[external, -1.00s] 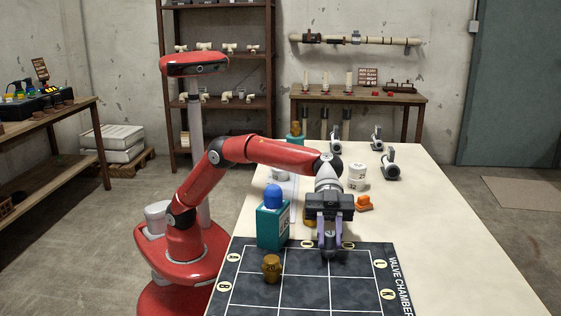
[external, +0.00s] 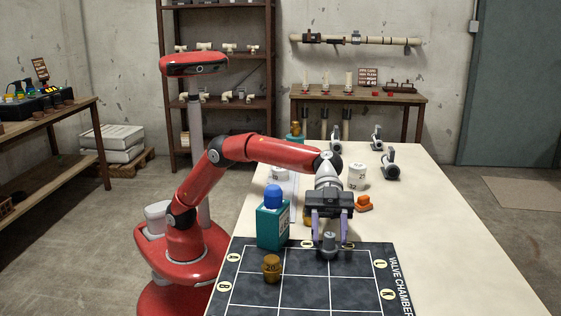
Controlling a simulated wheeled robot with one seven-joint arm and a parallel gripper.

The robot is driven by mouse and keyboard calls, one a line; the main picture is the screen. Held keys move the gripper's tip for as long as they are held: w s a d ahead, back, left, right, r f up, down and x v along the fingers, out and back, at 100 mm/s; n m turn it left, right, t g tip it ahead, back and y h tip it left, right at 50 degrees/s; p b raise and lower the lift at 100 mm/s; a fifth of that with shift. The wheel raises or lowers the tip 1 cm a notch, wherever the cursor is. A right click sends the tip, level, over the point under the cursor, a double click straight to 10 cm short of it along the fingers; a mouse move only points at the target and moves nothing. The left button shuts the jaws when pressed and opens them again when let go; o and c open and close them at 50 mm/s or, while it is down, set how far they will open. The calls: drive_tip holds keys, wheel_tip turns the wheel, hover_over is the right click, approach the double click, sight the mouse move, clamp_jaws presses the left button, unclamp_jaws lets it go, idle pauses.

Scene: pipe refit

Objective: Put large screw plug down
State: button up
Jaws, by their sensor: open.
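The large screw plug, which I take to be the grey piece (external: 329,246), stands upright on the far part of the dark grid mat (external: 297,289). My gripper (external: 329,238) is open around it, with one purple-grey finger on each side and a gap to the plug. The fingers point down towards the mat. The plug's top shows between them.
A brass plug marked 20 (external: 271,268) stands on the mat to the left. A teal box with a blue top (external: 272,222) stands just behind it. An orange piece (external: 363,203) and a white container (external: 357,176) are farther back. The table's right side is clear.

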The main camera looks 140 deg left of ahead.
drive_tip(key=b+v, duration=0.1)
drive_tip(key=v, duration=1)
drive_tip(key=shift+s+a, duration=0.1)
drive_tip(key=shift+s, duration=0.05)
